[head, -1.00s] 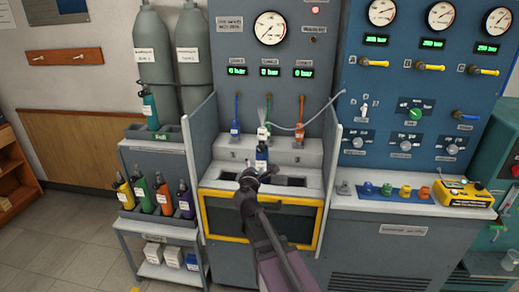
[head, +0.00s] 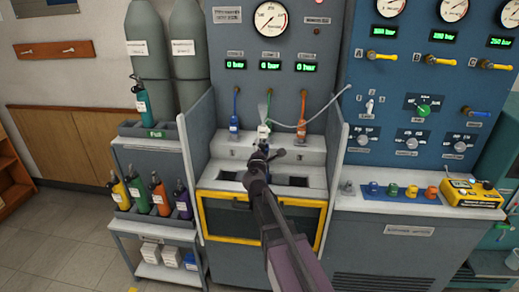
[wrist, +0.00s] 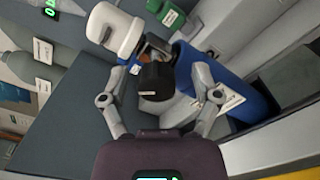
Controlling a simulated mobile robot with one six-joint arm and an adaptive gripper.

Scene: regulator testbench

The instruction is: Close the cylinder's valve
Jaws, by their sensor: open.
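The blue cylinder (wrist: 205,72) stands in the middle station of the filling bench and looks tilted in the wrist view. Its black valve knob (wrist: 155,80) faces my wrist camera. A white fitting (wrist: 115,30) sits beside the cylinder's top; in the head view, a white fitting (head: 263,130) with a hose shows just above my gripper. My gripper (wrist: 160,98) is open, one finger on each side of the black knob. I cannot tell whether either finger touches it. In the head view my gripper (head: 260,158) hides most of the cylinder.
Side panels (head: 338,165) flank the bench, with a yellow-framed door (head: 225,218) below. A rack (head: 150,212) of coloured cylinders stands left. A control panel (head: 420,110) and a yellow device (head: 471,192) are right. A blue hose end (head: 234,125) and an orange one (head: 301,130) hang nearby.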

